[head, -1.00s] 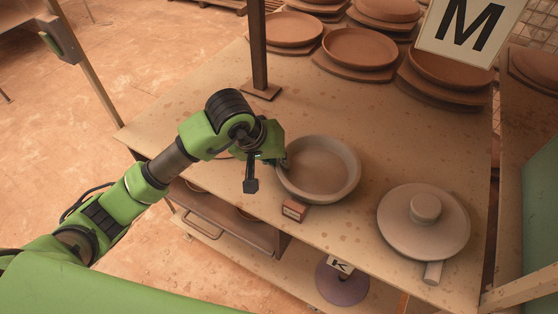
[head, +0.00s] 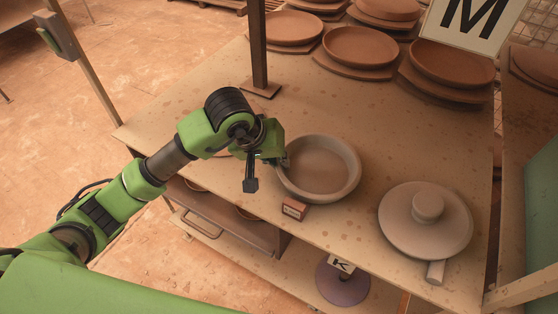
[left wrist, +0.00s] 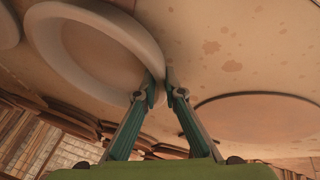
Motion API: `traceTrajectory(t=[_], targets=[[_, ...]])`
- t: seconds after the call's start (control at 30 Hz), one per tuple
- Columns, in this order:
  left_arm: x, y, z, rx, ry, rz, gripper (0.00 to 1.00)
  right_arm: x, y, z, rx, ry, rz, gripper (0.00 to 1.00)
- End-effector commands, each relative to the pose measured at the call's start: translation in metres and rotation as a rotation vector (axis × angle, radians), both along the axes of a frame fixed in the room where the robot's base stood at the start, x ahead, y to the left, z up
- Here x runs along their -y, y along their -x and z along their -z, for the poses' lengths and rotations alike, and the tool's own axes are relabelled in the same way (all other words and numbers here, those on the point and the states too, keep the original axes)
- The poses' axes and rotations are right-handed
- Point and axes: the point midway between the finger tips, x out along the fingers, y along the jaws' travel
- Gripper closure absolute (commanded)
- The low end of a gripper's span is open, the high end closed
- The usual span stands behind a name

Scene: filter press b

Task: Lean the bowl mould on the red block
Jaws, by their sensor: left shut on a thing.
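The bowl mould (head: 318,168) is a wide, shallow, grey-beige round dish on the work table, hollow side up. My left gripper (head: 284,160) is at its left rim. In the left wrist view the two fingers (left wrist: 159,90) are closed on the rim of the bowl mould (left wrist: 75,35). The small red block (head: 294,209) lies on the table at the bowl mould's near edge, close against or just under the rim. I cannot tell whether they touch or whether the mould is tilted. My right gripper is not in view.
A round lid-like piece with a knob (head: 426,210) lies to the right, with a short bar (head: 436,272) under its near edge. Reddish dishes on boards (head: 360,46) fill the back. A post (head: 259,45) stands behind my arm. The table's front left is bare.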

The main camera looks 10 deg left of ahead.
Motion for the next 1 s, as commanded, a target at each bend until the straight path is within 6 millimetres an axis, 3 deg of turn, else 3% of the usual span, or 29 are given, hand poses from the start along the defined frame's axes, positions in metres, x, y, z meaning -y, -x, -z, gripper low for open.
traceTrajectory(t=[0.47, 0.57, 1.0], targets=[[0.0001, 0.0005, 0.0025, -0.002, -0.001, 0.001, 1.00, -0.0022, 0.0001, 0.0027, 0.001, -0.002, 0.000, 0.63], [0.0000, 0.0007, 0.0029, -0.003, -0.002, 0.001, 0.73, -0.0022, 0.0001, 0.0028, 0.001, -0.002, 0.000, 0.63], [-0.0028, 0.0023, -0.0021, -0.003, -0.005, 0.000, 0.71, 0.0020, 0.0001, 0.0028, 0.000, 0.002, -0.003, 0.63]])
